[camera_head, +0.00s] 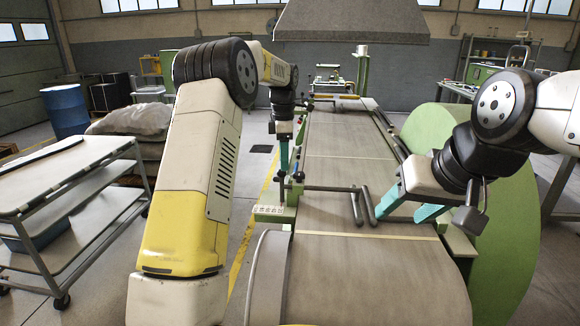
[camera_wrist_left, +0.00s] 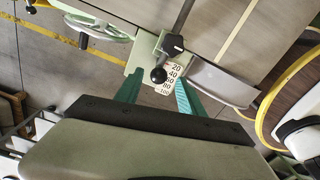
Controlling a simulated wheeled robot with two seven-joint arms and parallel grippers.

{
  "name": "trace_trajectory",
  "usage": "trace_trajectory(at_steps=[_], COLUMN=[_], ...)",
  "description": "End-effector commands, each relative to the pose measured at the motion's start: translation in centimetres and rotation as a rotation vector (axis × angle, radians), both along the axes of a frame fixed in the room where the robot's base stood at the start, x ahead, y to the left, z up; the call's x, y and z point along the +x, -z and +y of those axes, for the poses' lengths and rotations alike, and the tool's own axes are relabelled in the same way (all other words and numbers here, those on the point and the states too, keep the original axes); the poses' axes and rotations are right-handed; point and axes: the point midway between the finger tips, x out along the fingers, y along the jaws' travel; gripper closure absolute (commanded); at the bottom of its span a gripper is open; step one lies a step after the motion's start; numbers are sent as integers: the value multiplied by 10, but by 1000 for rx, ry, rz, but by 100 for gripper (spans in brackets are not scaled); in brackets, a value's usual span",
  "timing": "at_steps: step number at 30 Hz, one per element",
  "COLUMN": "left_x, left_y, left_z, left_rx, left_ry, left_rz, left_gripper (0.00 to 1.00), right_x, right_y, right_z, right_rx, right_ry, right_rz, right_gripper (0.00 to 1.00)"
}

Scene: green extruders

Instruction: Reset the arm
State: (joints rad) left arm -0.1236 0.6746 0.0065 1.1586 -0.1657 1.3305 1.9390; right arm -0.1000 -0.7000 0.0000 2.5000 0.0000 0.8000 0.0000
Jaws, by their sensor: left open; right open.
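My left gripper (camera_head: 290,170) has its teal fingers pointing down over the left edge of the green extruder machine (camera_head: 291,190). In the left wrist view its fingers (camera_wrist_left: 157,92) are spread apart. A black ball-ended lever (camera_wrist_left: 158,76) and a white scale plate (camera_wrist_left: 172,74) with numbers show between them in the picture. I see nothing held; whether the fingers touch the lever is unclear. My right gripper (camera_head: 397,213) has its teal fingers apart and empty over the right side of the machine, near a dark bar frame (camera_head: 357,207).
A grey cart (camera_head: 60,185) stands at the left, with a blue barrel (camera_head: 66,110) and pale sacks (camera_head: 133,120) behind it. A large green disc (camera_head: 512,240) is beside the machine at the right. A grey hood (camera_head: 352,20) hangs above its far end. Floor left of the machine is partly clear.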

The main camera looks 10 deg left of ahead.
Motion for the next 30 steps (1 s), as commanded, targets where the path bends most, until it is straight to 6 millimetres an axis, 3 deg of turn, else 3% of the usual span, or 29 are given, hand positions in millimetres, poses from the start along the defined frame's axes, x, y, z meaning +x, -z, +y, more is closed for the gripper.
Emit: trace_trajectory(at_steps=[9,14,21,30], left_x=[-1,-16,-79,-179], left_y=[-2,-24,-81,-122], left_z=[0,5,17,28], left_rx=[-1,-11,-25,23], left_ry=[4,96,448,911], left_rz=[-2,-33,-146,-306], left_gripper=[54,54,54,54], right_x=[0,0,0,0], right_y=[0,0,0,0], right_z=[0,0,0,0], right_rx=[0,0,0,0], right_ry=[0,0,0,0], right_rz=[0,0,0,0], right_gripper=[44,44,44,44])
